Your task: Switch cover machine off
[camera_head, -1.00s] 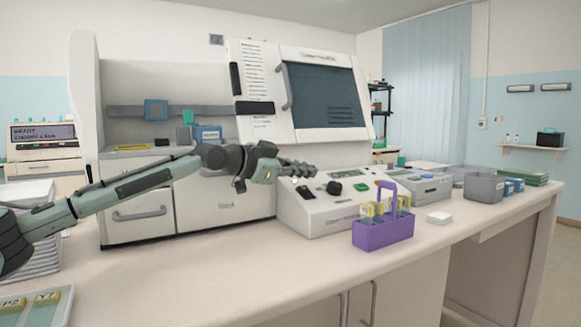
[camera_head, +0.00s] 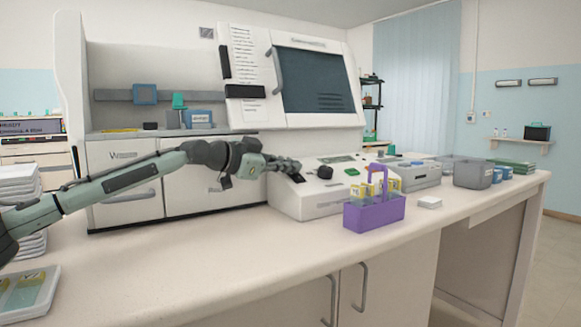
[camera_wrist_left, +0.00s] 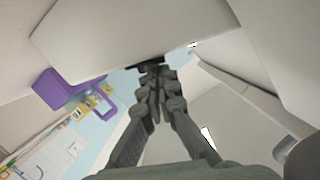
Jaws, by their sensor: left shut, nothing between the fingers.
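The cover machine (camera_head: 300,200) is a large white unit with a dark window and a low sloped control panel at its front right. The panel carries a black knob (camera_head: 324,172) and a green button (camera_head: 352,172). My left gripper (camera_head: 296,168) is shut and empty at the panel's left part, just left of the black knob. Its fingers hide part of the panel there; I cannot tell whether they touch it. In the left wrist view, the closed fingers (camera_wrist_left: 155,85) reach a dark part at the white panel's edge. My right gripper is not in view.
A purple slide rack (camera_head: 374,213) with yellow-topped slides stands in front of the panel. A small white block (camera_head: 429,202) and grey containers (camera_head: 473,174) are to the right. White trays (camera_head: 20,190) are stacked at the left.

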